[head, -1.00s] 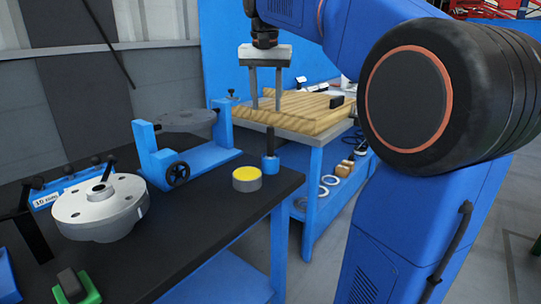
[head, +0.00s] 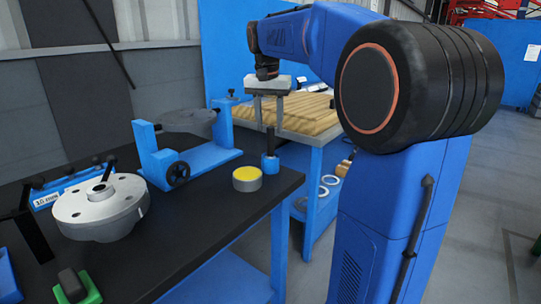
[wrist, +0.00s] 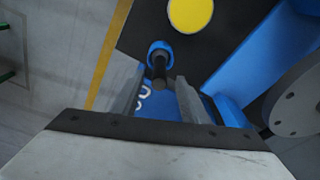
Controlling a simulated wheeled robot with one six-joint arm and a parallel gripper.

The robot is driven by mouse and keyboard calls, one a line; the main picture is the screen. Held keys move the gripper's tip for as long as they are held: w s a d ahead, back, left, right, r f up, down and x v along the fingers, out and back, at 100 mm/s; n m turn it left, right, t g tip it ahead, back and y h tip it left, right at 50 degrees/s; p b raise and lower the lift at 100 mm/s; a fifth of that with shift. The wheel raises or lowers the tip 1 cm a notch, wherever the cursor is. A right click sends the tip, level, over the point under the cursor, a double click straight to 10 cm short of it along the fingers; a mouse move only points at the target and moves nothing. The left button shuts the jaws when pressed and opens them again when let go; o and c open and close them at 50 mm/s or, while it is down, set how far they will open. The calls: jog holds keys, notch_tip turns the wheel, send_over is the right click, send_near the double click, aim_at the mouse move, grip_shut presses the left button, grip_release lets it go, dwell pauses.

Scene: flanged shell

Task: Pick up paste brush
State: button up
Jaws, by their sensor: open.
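The paste brush appears to be the dark upright handle (head: 270,139) standing in a blue round holder (head: 270,163) near the bench's right edge. In the wrist view the dark handle (wrist: 159,72) rises from the blue holder (wrist: 160,49) and shows between the fingertips. My gripper (head: 268,118) is open and empty, pointing down, its fingers near the top of the handle in the head view. In the wrist view my gripper (wrist: 160,84) has a finger on each side of the handle, with gaps. The brush's lower end is hidden in the holder.
A yellow-topped tin (head: 247,179) stands left of the holder on the black bench (head: 190,236). A blue stand (head: 196,160) is behind it and a grey flanged part (head: 101,207) lies at left. A wooden-topped table (head: 310,112) stands behind.

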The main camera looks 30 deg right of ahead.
aim_at(271, 139)
jog(key=shift+w+d+f, duration=0.15)
jog(key=shift+d+f, duration=0.05)
jog(key=shift+f, duration=0.85)
jog(key=shift+w+d+f, duration=0.15)
jog(key=shift+d+f, duration=0.05)
jog(key=shift+f, duration=0.9)
jog(key=shift+w+d+f, duration=0.15)
jog(key=shift+d+f, duration=0.05)
jog(key=shift+f, duration=0.85)
grip_shut()
